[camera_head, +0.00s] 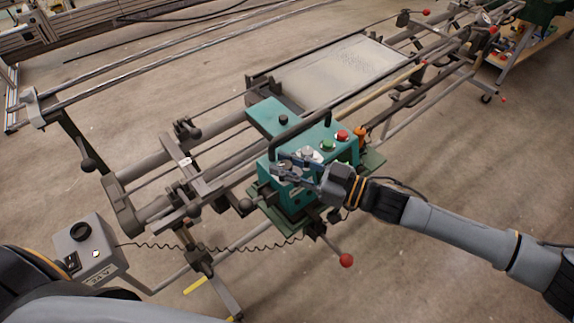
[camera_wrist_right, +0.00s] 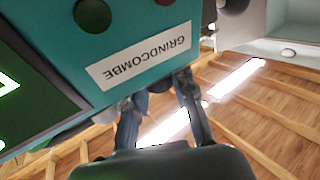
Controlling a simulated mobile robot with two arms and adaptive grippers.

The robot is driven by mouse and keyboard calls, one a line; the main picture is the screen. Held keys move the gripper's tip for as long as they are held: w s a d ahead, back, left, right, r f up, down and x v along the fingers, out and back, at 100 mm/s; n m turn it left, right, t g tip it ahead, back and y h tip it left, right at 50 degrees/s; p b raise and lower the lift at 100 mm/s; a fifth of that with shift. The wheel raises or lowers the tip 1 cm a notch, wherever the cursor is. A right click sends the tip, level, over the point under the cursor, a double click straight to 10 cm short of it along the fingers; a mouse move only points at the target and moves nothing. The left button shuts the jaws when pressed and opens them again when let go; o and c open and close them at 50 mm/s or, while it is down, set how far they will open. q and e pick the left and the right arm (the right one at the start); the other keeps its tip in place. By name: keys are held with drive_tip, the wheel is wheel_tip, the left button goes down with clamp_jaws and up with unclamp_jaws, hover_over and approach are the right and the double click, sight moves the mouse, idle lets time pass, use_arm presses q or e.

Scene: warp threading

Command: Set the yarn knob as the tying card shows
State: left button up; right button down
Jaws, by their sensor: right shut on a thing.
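The teal machine head (camera_head: 290,125) sits on the metal frame, with a green and a red button on its top. My right gripper (camera_head: 283,168) is at its near side, its fingers shut on a small part that looks like the yarn knob, mostly hidden by them. The knob's setting cannot be read. In the right wrist view the fingers (camera_wrist_right: 160,100) reach up to the lower edge of the teal housing (camera_wrist_right: 150,25), below the GRINDCOMBE label (camera_wrist_right: 138,62). No tying card can be made out. My left gripper is out of view; only its arm shows.
A grey control box (camera_head: 88,248) with a black knob stands at lower left, joined by a coiled cable. A red-ended lever (camera_head: 346,260) sticks out below the machine. In the right wrist view a dark panel (camera_wrist_right: 40,90) with bright green marks is at left.

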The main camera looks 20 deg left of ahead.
idle(0.5)
drive_tip(key=c, duration=1.1)
unclamp_jaws()
drive_tip(key=shift+a, duration=0.1)
drive_tip(key=shift+o, duration=0.2)
drive_tip(key=shift+t, duration=0.3)
